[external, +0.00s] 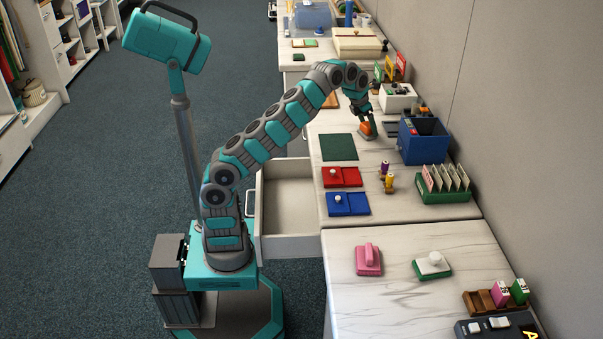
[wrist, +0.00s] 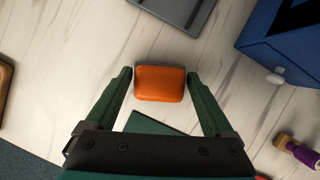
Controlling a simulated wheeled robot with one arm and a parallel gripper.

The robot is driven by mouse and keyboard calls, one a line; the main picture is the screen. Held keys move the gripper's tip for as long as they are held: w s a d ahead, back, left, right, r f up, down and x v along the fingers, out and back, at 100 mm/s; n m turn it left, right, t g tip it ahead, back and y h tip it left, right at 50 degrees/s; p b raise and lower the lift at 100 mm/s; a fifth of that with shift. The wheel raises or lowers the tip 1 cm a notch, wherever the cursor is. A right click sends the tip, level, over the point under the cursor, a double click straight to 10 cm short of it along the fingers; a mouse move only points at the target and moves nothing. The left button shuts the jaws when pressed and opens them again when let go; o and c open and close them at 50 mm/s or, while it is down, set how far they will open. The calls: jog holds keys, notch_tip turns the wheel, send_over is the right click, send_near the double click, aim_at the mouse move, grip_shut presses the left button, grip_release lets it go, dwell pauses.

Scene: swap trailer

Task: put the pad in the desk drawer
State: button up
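An orange pad-like block (wrist: 159,84) lies on the marble desk top; it also shows in the external view (external: 367,131). My gripper (wrist: 159,76) is directly over it, with one finger on each side and small gaps visible, so it is open; in the external view my gripper (external: 364,112) points down at the block. Red (external: 342,177) and blue (external: 348,204) lidded pads lie near the drawer.
A green mat (external: 338,147) lies in front of the block. A blue box (external: 422,142), dark flat pieces (wrist: 178,10) and a green card rack (external: 446,184) stand behind or right. Purple and yellow stamps (external: 389,184) stand on the desk.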

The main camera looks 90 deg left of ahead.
aim_at(366, 125)
grip_shut()
jog(key=shift+r, duration=1.7)
jog(key=shift+s+d+r+b, duration=0.1)
jog(key=shift+s+d+b, duration=0.25)
jog(key=shift+s, duration=0.2)
jog(key=shift+s+d+b, duration=0.25)
jog(key=shift+s+b, duration=0.1)
jog(key=shift+s, duration=0.15)
jog(key=s+d+b, duration=0.1)
jog(key=s+d, duration=0.1)
jog(key=s, duration=0.2)
jog(key=s+d+r, duration=0.1)
jog(key=s+d, duration=0.1)
jog(key=s, duration=0.2)
jog(key=s+d+b, duration=0.1)
jog(key=s+d, duration=0.1)
jog(key=s, duration=0.2)
jog(key=shift+d+r+b, duration=0.2)
jog(key=shift+d+b, duration=0.1)
